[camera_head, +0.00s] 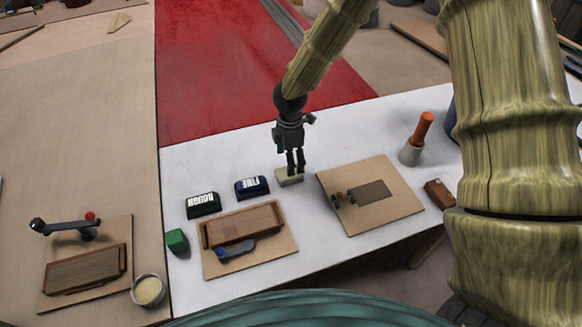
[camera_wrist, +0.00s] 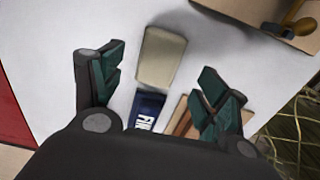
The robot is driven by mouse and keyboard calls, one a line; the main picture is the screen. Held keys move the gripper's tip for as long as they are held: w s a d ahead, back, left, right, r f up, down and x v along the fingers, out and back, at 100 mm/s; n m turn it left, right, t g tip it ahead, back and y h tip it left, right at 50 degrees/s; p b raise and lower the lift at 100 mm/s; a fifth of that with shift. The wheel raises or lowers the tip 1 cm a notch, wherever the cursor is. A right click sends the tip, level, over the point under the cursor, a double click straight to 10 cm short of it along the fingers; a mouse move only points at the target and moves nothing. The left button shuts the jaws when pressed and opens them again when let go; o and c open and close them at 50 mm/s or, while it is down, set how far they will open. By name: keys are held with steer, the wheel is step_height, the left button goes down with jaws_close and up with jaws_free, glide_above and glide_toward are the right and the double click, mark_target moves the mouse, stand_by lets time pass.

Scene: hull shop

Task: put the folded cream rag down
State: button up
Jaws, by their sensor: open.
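The folded cream rag (camera_head: 290,178) lies on the white table, right of the blue block with white lettering. It also shows in the wrist view (camera_wrist: 161,57) as a pale rectangle lying flat, beyond the fingertips. My gripper (camera_head: 296,170) is over the rag in the head view, pointing down. In the wrist view my gripper (camera_wrist: 160,90) has its two fingers wide apart, with nothing between the pads. The rag looks clear of both fingers there. How much height separates the fingertips from the rag is hard to tell.
The blue block (camera_head: 252,187) and a dark green block (camera_head: 202,204) stand to the left. A board with a wooden piece (camera_head: 240,224) lies in front. Another board (camera_head: 400,205) lies right, near an orange-handled tool in a pale cup (camera_head: 411,154). White table behind the rag is bare.

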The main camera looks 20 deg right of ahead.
steer(key=shift+r, duration=2.55)
